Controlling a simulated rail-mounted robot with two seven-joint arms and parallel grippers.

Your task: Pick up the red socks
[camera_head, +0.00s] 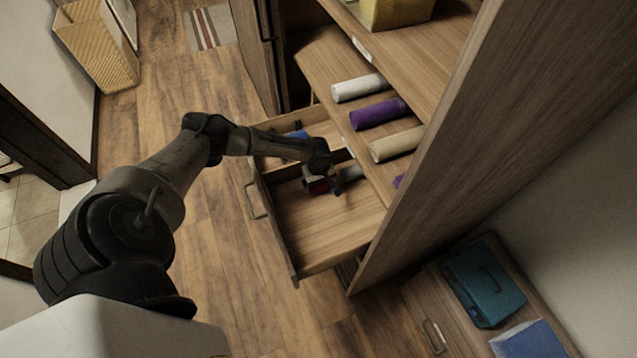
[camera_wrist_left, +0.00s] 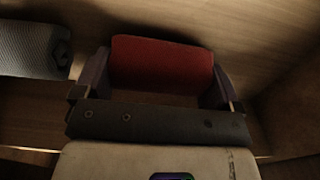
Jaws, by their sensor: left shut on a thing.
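The red socks (camera_wrist_left: 162,65) show as a rolled red bundle in the left wrist view, between the two fingers of my left gripper (camera_wrist_left: 160,85). The left gripper is shut on them. Whether the socks touch the drawer floor is hard to tell. My right gripper is not in either view.
A grey roll (camera_wrist_left: 35,48) lies beside the socks, and a blue item (camera_head: 296,134) is in the drawer's far part. White (camera_head: 359,87), purple (camera_head: 379,113) and beige (camera_head: 397,144) rolls lie on the shelf above. The drawer's near part is bare.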

